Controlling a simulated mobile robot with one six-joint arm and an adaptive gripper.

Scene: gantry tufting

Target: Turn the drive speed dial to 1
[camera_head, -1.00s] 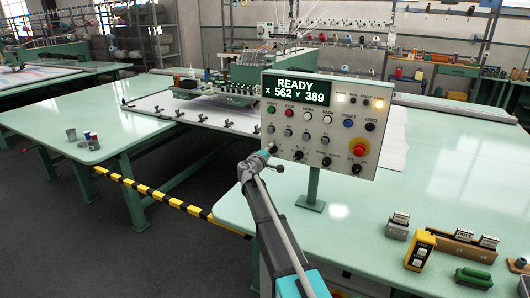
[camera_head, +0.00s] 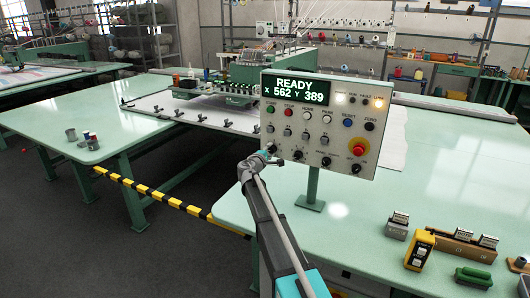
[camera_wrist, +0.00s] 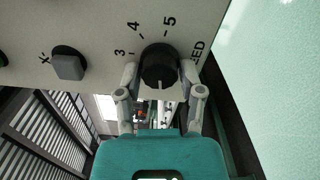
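The drive speed dial (camera_wrist: 159,66) is a round black knob on the grey control panel, with 3, 4 and 5 printed around it and the letters "ED" beside it. Its white line is on the lower side in the wrist view; the numbers near there are hidden. My gripper (camera_wrist: 159,75) has one finger on each side of the knob and appears shut on it. In the head view, my gripper (camera_head: 268,153) is at the panel's lower left corner, over the leftmost dial (camera_head: 272,148). The panel display (camera_head: 296,89) reads READY, X 562, Y 389.
A square grey X- button (camera_wrist: 68,65) is close to the dial. Other dials (camera_head: 326,161) and a red stop button (camera_head: 359,146) are on the panel. The table's middle is clear.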

